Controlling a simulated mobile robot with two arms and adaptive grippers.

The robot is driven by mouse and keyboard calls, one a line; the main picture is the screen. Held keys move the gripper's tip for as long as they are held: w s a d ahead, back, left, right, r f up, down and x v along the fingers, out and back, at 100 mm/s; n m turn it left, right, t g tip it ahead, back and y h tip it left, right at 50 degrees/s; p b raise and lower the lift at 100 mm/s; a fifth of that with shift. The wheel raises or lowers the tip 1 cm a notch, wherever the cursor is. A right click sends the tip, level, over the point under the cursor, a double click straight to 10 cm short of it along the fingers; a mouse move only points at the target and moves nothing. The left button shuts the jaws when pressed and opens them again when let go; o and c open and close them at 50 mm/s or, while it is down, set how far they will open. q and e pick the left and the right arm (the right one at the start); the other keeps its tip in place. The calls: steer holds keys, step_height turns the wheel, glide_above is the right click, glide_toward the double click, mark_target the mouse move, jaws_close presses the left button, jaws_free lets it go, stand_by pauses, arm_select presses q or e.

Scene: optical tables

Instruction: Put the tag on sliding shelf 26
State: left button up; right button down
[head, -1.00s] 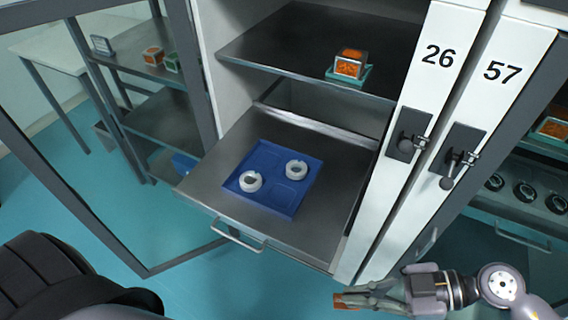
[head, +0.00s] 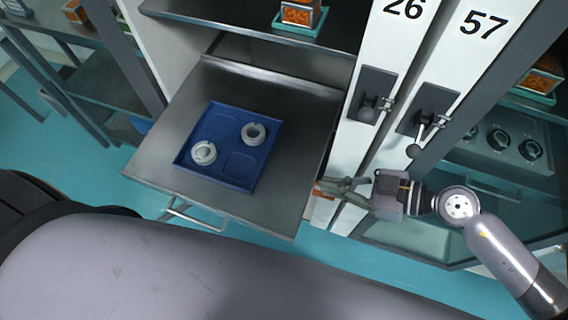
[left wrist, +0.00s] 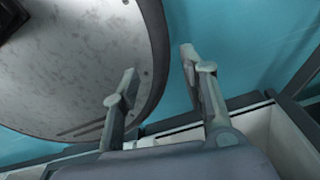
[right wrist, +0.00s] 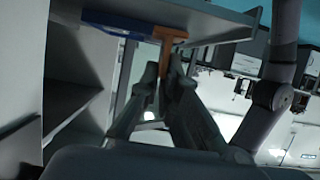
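Sliding shelf 26 (head: 295,150) is a grey metal shelf pulled out of the cabinet marked 26. A blue tray (head: 224,186) with two white rings lies on it. My right gripper (head: 335,187) is just right of the shelf's front right corner. It is shut on an orange-brown tag (head: 323,190), mostly hidden by the fingers. In the right wrist view the tag (right wrist: 165,36) looks T-shaped between the fingertips, with the underside of a shelf close above. My left gripper (left wrist: 160,65) is open and empty over the teal floor in the left wrist view.
White cabinet fronts with lock handles (head: 371,105) stand right of the shelf. An upper shelf (head: 230,24) carries an orange-filled box (head: 302,12). A front handle (head: 190,212) sticks out below shelf 26. Bare shelf surface surrounds the tray.

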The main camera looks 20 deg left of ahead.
steer(key=a, duration=0.5)
steer(key=shift+w, duration=0.25)
steer(key=a, duration=0.4)
steer(key=shift+w+a+b, duration=0.1)
steer(key=shift+a+b, duration=0.2)
steer(key=shift+a, duration=0.1)
step_height(320, 180, down, 4)
steer(key=b, duration=0.5)
steer(key=shift+r+b, duration=0.2)
steer(key=shift+b, duration=0.1)
steer(key=shift+f+b, duration=0.1)
steer(key=shift+b, duration=0.25)
arm_select(q)
step_height(320, 180, down, 6)
steer(key=w, duration=0.1)
steer(key=shift+w+f, duration=0.2)
steer(key=shift+f, duration=0.05)
steer(key=shift+w, duration=0.1)
arm_select(e)
steer(key=c, duration=2.3)
jaws_free()
arm_select(q)
steer(key=shift+w, duration=0.15)
arm_select(e)
steer(key=o, duration=0.5)
